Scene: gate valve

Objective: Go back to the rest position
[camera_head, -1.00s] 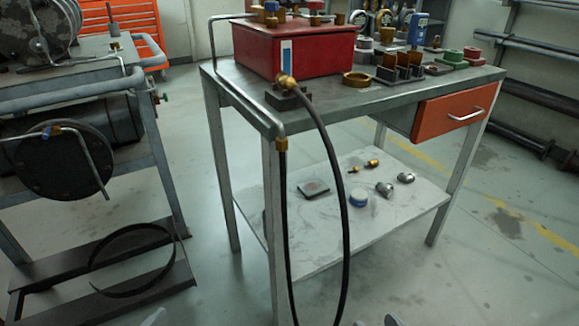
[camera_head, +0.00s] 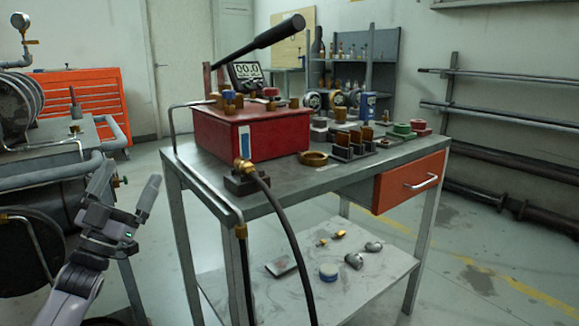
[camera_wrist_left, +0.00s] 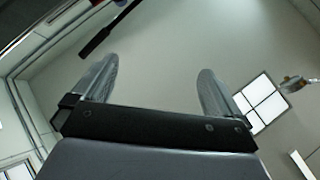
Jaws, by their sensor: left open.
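My left gripper (camera_head: 128,193) is raised at the left of the head view, in front of the left-hand cart and apart from the workbench. Its two grey fingers stand apart with nothing between them. The left wrist view shows the same open fingers (camera_wrist_left: 155,88), pointing up towards the wall and ceiling. My right gripper is not in view in the head view now.
A metal workbench (camera_head: 275,196) with a red pump box (camera_head: 255,135), a black lever (camera_head: 262,40) and a hose (camera_head: 285,235) stands in the middle. A cart (camera_head: 40,182) with a reel is at left. Pipe racks (camera_head: 500,115) line the right wall. Open floor lies at front right.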

